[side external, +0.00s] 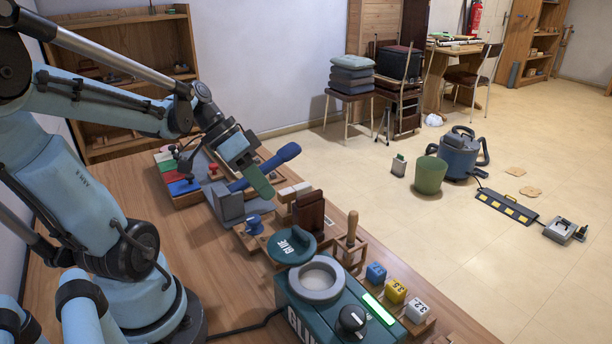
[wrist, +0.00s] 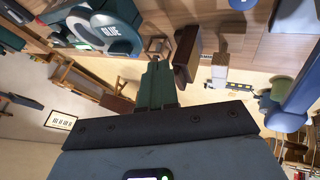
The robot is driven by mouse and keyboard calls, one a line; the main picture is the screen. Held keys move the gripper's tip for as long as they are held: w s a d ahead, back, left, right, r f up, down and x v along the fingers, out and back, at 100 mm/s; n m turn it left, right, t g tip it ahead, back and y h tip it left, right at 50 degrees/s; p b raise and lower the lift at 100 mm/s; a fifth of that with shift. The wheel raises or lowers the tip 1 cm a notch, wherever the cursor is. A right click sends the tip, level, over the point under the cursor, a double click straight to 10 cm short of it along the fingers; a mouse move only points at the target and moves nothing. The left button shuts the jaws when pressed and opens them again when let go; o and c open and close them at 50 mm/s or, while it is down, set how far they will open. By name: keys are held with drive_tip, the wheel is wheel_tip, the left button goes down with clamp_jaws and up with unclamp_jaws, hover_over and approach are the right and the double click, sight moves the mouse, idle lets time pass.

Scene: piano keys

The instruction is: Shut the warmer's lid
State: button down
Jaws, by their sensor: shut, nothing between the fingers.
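The glue warmer (side external: 345,318) is a dark green box at the front of the bench, with a round grey-rimmed opening (side external: 317,279) and a black dial on top. Its lid (side external: 292,246), a teal disc marked GLUE with a knob, is open at the back left of the opening, leaving the opening uncovered. The lid also shows at the top left of the wrist view (wrist: 118,38). My gripper (side external: 265,190) has green fingers, shut and empty, in the air behind the lid and apart from it. The shut fingers show in the wrist view (wrist: 157,75).
A dark brown upright block (side external: 309,213) and a wooden rack with a handled tool (side external: 351,229) stand behind the warmer. A blue microphone-shaped thing (side external: 272,165) lies beyond my gripper. Several numbered cubes (side external: 396,291) line the right edge. Bare bench (side external: 225,265) lies left of the warmer.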

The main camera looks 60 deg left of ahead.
drive_tip(key=w+d+f, duration=0.1)
drive_tip(key=d+f, duration=0.1)
drive_tip(key=d, duration=0.3)
drive_tip(key=shift+d+f, duration=0.3)
drive_tip(key=shift+w, duration=0.1)
approach(328, 262)
drive_tip(key=shift+x, duration=2.2)
